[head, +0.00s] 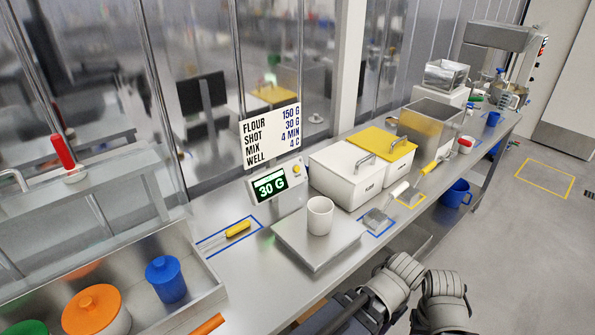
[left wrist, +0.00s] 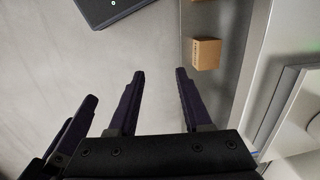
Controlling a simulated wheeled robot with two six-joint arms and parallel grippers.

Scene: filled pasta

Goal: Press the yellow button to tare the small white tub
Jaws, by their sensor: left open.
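The small white tub (head: 320,215) stands upright on the flat metal plate of the scale (head: 300,250). The scale's display (head: 270,186) behind it reads 30 G in green. The round yellow button (head: 297,169) sits on the panel to the right of the digits, with nothing touching it. My left gripper (left wrist: 160,73) is open and empty in the left wrist view, above grey floor and away from the scale.
Two lidded bins, one white (head: 347,172) and one yellow-lidded (head: 382,146), stand right of the display. A yellow-handled tool (head: 238,229) lies left of the scale, a scraper (head: 377,219) right. Orange (head: 92,309) and blue (head: 165,278) lidded pots sit in a tray.

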